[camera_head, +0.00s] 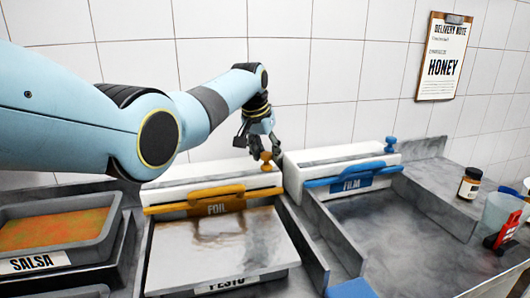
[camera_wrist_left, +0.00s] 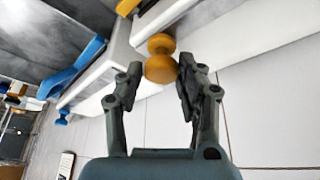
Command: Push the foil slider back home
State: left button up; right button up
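The foil dispenser (camera_head: 215,182) is a long white box with an orange bar labelled FOIL along its front. Its orange slider knob (camera_head: 266,160) stands at the box's right end and also shows in the left wrist view (camera_wrist_left: 160,68). My left gripper (camera_head: 262,140) is just above and behind the knob. In the left wrist view its two fingers (camera_wrist_left: 160,80) are apart, one on each side of the knob. The right finger looks very close to the knob; I cannot tell whether it touches. My right gripper is not in view.
A film dispenser (camera_head: 345,172) with a blue bar and blue knob (camera_head: 390,144) stands to the right. A covered pesto pan (camera_head: 215,250) lies in front of the foil box; a salsa pan (camera_head: 55,225) is left. A jar (camera_head: 469,184) stands far right. The tiled wall is close behind.

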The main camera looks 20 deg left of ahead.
pick_arm(q)
jog(key=o, duration=0.3)
jog(key=shift+w+d, duration=0.15)
jog(key=shift+d, duration=0.05)
jog(key=shift+o, duration=0.2)
jog(key=shift+a, duration=0.1)
jog(key=v, duration=1.2)
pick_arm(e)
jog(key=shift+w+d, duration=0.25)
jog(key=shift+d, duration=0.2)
